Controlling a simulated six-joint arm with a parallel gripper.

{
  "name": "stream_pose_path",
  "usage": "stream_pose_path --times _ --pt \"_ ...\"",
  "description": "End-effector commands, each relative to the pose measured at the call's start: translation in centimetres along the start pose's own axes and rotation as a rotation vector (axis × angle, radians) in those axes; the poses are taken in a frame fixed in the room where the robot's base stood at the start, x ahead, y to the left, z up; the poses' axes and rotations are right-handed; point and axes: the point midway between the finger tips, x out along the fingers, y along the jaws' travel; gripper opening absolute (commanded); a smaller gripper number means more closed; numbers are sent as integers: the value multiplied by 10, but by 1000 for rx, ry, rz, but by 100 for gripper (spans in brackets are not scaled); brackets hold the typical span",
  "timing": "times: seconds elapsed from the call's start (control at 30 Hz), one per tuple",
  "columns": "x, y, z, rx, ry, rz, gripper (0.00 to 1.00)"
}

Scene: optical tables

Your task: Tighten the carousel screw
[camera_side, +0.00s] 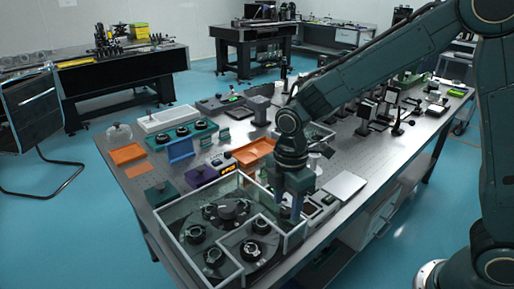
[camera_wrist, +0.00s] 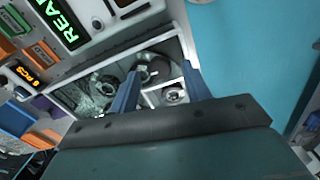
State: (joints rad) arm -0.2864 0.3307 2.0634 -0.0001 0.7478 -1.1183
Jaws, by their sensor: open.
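The carousel (camera_side: 187,222) is a dark round plate with several dark round mounts on it, inside a low clear-walled enclosure at the front of the table. In the wrist view the carousel (camera_wrist: 120,70) shows beyond and between my fingers, partly hidden by them. One round mount (camera_wrist: 173,96) with a bright centre shows between the fingers. I cannot pick out which part is the screw. My gripper (camera_side: 291,212) points down at the right wall of the enclosure, its two blue-grey fingers apart and empty. In the wrist view my gripper (camera_wrist: 160,90) is also open.
The enclosure's light-rimmed walls (camera_side: 172,242) stand around the carousel, close to my gripper. A purple box (camera_side: 200,174), orange trays (camera_side: 128,153) and a silver flat plate (camera_side: 344,186) lie nearby. A green lit display (camera_wrist: 62,22) shows in the wrist view. Blue floor lies beyond the table edge.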

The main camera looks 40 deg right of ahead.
Motion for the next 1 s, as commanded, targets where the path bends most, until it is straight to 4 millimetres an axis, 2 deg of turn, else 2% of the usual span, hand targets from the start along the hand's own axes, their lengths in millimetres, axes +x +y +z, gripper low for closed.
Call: stream_pose_path --times 0.6,0.8,1.0 --pt "-98 1 0 -1 3 5 48" --pt "-118 0 0 -1 1 2 48" --pt "-125 0 0 -1 1 1 48"
